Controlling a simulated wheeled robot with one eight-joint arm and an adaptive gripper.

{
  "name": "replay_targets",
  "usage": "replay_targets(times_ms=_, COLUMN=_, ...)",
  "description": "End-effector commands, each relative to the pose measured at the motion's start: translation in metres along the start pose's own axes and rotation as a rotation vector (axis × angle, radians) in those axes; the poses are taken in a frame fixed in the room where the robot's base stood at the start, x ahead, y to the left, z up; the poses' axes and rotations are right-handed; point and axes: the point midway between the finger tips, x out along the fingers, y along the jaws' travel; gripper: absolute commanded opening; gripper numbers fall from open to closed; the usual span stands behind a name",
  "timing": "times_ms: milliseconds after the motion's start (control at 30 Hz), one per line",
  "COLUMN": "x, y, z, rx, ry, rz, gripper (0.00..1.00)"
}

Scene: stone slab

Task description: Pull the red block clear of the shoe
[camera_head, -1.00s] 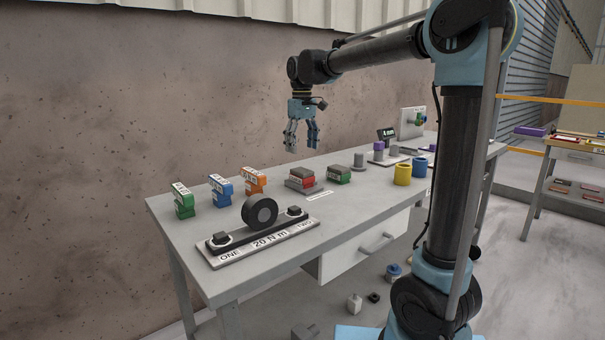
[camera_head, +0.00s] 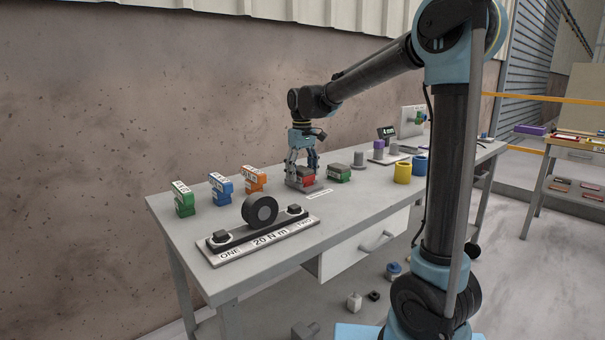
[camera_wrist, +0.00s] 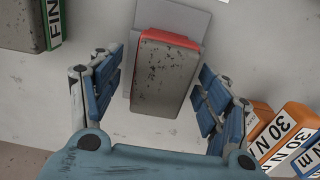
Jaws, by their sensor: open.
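The red block (camera_head: 308,180) has a worn grey top and sits on a grey plate-like piece, which I take to be the shoe (camera_head: 296,187), on the bench. In the wrist view the block's grey top (camera_wrist: 163,72) fills the middle, with a red edge along its far end. The shoe (camera_wrist: 176,15) shows beyond that end and along its left side. My gripper (camera_head: 302,174) is lowered over the block. In the wrist view my gripper (camera_wrist: 160,86) is open, one blue-padded finger on each side of the block, with visible gaps. The block's underside is hidden.
A green block with a grey top (camera_head: 339,174) stands close by on the right. Orange (camera_head: 254,180), blue (camera_head: 221,189) and green (camera_head: 184,199) labelled blocks stand to the left. A torque fixture (camera_head: 262,228) lies in front; yellow (camera_head: 403,173) and blue cups stand farther right.

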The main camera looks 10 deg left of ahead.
Motion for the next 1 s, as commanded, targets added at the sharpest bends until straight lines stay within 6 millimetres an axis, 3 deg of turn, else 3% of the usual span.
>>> replay_targets(times_ms=100, x=0.000, y=0.000, z=0.000, rx=0.000, ry=0.000, rz=0.000, gripper=0.68)
replay_targets(times_ms=333, x=0.000, y=-0.001, z=0.000, rx=-0.001, ry=0.000, rz=0.000, gripper=0.16)
replay_targets(times_ms=1000, x=-0.001, y=-0.001, z=0.015, rx=-0.002, ry=0.000, rz=0.000, gripper=0.14)
